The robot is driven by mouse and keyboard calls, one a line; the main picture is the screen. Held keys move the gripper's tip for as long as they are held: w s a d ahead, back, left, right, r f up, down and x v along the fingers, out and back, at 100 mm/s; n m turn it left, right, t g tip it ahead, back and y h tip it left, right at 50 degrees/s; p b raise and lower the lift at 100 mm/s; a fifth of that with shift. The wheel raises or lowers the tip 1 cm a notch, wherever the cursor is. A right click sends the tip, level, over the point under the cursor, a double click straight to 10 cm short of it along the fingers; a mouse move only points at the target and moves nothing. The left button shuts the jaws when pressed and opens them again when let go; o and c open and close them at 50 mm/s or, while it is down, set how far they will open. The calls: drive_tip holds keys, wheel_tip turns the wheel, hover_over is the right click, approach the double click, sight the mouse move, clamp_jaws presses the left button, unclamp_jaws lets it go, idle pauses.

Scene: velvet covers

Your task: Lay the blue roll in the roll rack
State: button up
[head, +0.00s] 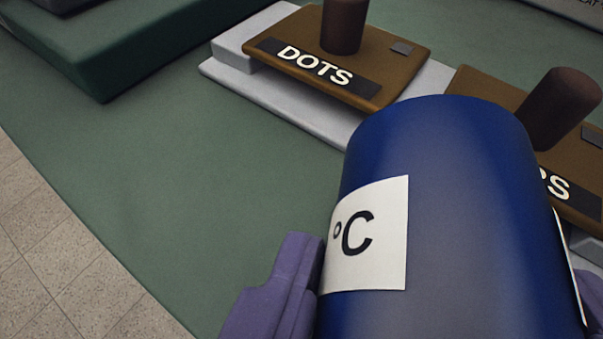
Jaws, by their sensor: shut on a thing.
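The blue roll (470,210) fills the lower right of the head view. It is a large cylinder with a white label reading "°C" on its left side. My gripper (430,300) is shut on it. The purple left finger (280,295) shows at the roll's left side, and only a sliver of the right finger shows at the right edge. The roll's lower end is cut off by the frame. I see nothing that I can tell to be the roll rack.
A brown cover marked "DOTS" (340,65) with a dark knob (344,25) lies on a pale grey base (280,101). A second brown cover (480,92) is partly behind the roll. A green block (110,45) stands upper left. Green surface (190,180) is clear; tiled floor (50,260) lies left.

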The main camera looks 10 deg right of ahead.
sight(368, 317)
drive_tip(key=shift+w+a, duration=0.25)
drive_tip(key=shift+w, duration=0.4)
drive_tip(key=shift+w+f+b, duration=0.15)
drive_tip(key=shift+f+b, duration=0.85)
drive_tip(key=shift+f, duration=0.8)
drive_tip(key=shift+a+f, duration=0.1)
drive_tip(key=shift+f, duration=0.1)
drive_tip(key=o, duration=1.3)
drive_tip(key=shift+r, duration=0.1)
drive_tip(key=shift+c, duration=0.2)
drive_tip(key=shift+r, duration=0.1)
